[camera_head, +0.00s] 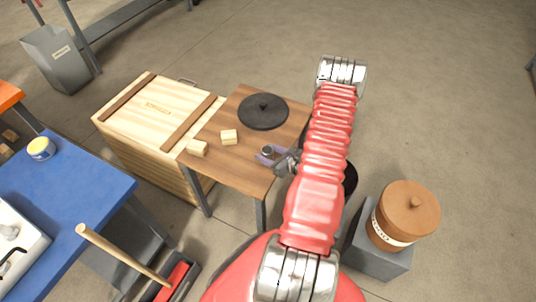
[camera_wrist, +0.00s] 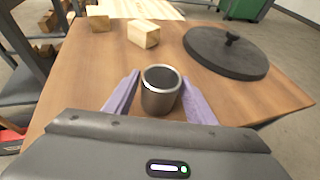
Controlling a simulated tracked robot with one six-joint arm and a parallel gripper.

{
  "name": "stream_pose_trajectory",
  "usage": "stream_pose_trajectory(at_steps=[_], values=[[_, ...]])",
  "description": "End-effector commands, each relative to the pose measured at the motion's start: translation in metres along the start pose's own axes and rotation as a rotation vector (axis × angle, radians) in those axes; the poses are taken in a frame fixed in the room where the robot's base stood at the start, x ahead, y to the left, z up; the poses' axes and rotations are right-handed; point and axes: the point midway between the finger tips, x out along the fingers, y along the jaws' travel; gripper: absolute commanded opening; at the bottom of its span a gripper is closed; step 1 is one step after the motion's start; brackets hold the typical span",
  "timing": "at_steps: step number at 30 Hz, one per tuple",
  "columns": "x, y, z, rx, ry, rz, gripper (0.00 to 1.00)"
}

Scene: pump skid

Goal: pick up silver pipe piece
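The silver pipe piece (camera_wrist: 160,91) is a short grey metal cylinder with a dark opening at its top. It is upright at the near part of the brown wooden table (camera_wrist: 85,75). My gripper (camera_wrist: 160,98) has its two purple fingers on either side of the pipe piece. I cannot tell whether the fingers touch it. In the head view the pipe piece (camera_head: 268,150) shows small between the purple fingers of my gripper (camera_head: 267,154), left of my red arm.
Two light wooden blocks (camera_head: 229,137) (camera_head: 197,148) lie on the table left of my gripper. A black round lid (camera_head: 263,111) with a knob lies behind. A wooden crate (camera_head: 150,122) stands left of the table. A brown lidded pot (camera_head: 407,212) stands at right.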

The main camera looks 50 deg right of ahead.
Motion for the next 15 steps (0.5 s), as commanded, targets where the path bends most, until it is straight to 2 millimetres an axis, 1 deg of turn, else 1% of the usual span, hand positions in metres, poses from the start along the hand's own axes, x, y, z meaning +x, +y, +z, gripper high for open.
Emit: stream_pose_trajectory(at_steps=[1,2,15], values=[[0.0,0.0,0.0,0.0,0.0,0.0,0.46],[0.0,0.0,0.0,0.0,0.0,0.0,0.44],[0.0,0.0,0.0,0.0,0.0,0.0,0.13]])
